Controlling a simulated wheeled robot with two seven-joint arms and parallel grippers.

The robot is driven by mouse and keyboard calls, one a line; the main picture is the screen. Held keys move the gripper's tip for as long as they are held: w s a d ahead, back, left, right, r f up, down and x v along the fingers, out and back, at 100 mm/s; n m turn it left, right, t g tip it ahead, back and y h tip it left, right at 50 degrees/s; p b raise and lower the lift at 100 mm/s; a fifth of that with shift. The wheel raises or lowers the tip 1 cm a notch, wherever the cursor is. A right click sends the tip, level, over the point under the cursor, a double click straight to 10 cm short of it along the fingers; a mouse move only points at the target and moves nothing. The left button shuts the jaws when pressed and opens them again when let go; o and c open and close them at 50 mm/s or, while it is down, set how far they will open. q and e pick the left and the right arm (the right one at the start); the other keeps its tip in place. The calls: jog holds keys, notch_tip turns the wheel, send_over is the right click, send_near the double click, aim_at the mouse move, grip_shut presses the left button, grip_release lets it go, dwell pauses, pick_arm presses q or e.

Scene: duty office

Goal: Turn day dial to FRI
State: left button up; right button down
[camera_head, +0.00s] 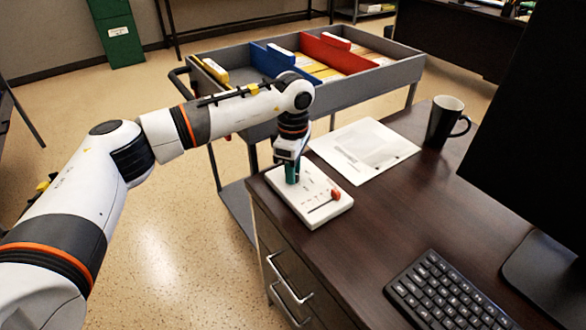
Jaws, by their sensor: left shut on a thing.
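A white control panel (313,207) lies on the dark desk near its left corner. It has small markings, too small to read, and a red knob (336,194) at its right side. My left gripper (291,178) points down over the panel's far left part, shut on a green knob, which seems to be the day dial. The fingers largely hide the dial, and I cannot tell which day it points to. My right gripper is not in view.
Printed paper (363,149) lies behind the panel, with a black mug (442,122) to its right. A keyboard (447,291) and a dark monitor (545,120) take up the right side. A grey cart (358,90) with coloured dividers stands behind the desk. Bare desk lies between panel and keyboard.

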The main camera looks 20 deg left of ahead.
pick_arm(q)
jog(key=shift+m, duration=1.4)
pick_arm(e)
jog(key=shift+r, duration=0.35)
pick_arm(q)
jog(key=shift+m, duration=0.3)
jog(key=o, duration=0.8)
jog(key=shift+o, duration=0.8)
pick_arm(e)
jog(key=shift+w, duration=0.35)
pick_arm(q)
jog(key=shift+r, duration=0.1)
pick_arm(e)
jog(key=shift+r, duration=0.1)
